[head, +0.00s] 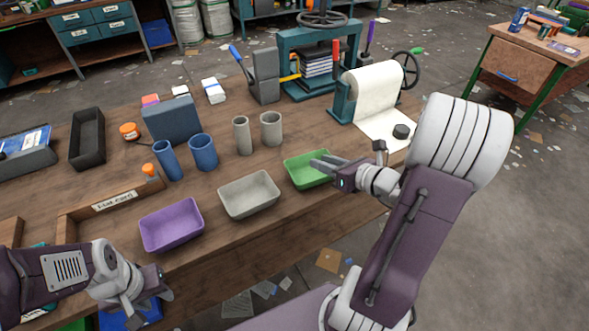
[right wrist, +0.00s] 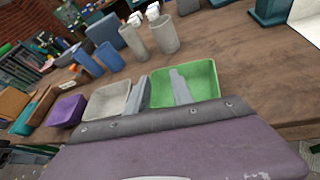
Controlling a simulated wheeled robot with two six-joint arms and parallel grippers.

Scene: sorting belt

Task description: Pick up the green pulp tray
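The green pulp tray (head: 300,174) sits on the wooden table near its front edge, right of the grey tray (head: 249,194). My right gripper (head: 322,164) is at the green tray's right part in the head view and partly covers it. In the right wrist view its fingers (right wrist: 159,88) are apart. One finger overlaps the inside of the green tray (right wrist: 203,83); the other lies over the gap between the green and grey trays. Contact cannot be told. My left gripper (head: 163,287) is at the lower left, off the table's front edge; its finger gap is unclear.
A purple tray (head: 172,223) stands left of the grey one. Behind are two grey cups (head: 271,128), two blue cups (head: 203,152) and a paper roll (head: 372,92). A black round piece (head: 401,131) lies on the paper. A labelled wooden holder (head: 115,200) is at the left.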

